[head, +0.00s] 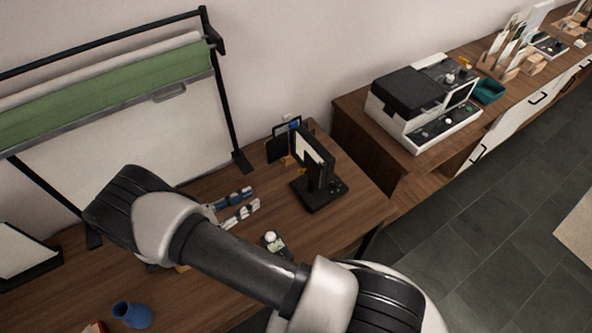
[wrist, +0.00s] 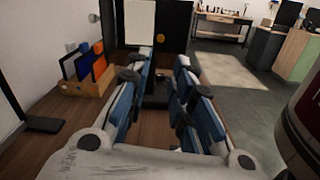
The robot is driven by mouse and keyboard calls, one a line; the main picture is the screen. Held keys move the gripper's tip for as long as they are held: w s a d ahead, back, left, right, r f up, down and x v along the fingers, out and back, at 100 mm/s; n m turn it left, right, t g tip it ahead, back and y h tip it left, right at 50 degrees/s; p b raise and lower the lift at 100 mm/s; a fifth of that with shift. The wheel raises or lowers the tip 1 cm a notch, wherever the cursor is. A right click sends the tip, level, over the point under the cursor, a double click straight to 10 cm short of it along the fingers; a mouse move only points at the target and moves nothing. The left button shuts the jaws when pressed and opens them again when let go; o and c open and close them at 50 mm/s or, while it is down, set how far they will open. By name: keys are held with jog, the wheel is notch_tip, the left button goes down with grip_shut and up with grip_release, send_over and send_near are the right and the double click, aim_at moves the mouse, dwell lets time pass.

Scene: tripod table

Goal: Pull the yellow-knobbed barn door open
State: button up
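A small black lamp-like device (head: 315,150) with a pale front panel stands on a dark base (head: 318,193) near the right end of the wooden table. A tiny yellow spot (head: 303,171) shows low on its left side. In the wrist view, a black barn door panel (wrist: 172,20) with a round yellow knob (wrist: 160,38) stands ahead, beside a pale panel (wrist: 139,22). My gripper (head: 252,199) is left of the device, pointing toward it and apart from it. In the wrist view my gripper (wrist: 164,66) has its blue-padded fingers apart, with nothing held between them.
A wooden holder (wrist: 88,83) with upright dark, blue and orange pieces stands left of the fingers. A small device with a white knob (head: 271,238) sits under my arm's far side.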

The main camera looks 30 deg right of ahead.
aim_at(308, 172)
jog(key=w+d+b, duration=0.1)
jog(key=d, duration=1.5)
jog(key=shift+d, duration=0.2)
jog(key=shift+c, duration=0.2)
grip_shut()
